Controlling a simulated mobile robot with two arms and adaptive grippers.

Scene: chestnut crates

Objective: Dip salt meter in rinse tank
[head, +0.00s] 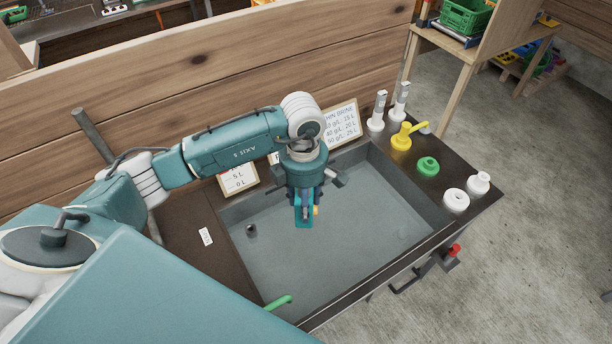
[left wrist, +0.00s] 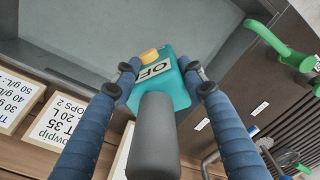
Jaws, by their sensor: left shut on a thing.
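The salt meter (left wrist: 178,92) is a teal block with a yellow knob and a label reading "OFF". My left gripper (left wrist: 158,78) is shut on it, with a blue finger on each side. In the head view, my left gripper (head: 305,192) points down over the rinse tank (head: 375,225), a grey basin sunk in a dark counter. The meter's teal lower end (head: 303,218) hangs below the fingers there. I cannot tell whether its tip touches the water or how high the water stands. My right gripper is not in view.
A green handle (head: 278,302) lies at the tank's front edge. Sign cards (head: 342,122) stand along the back edge. White bottles (head: 377,112), a yellow piece (head: 402,138) and a green piece (head: 427,166) stand on the right. A wooden wall (head: 200,75) rises behind.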

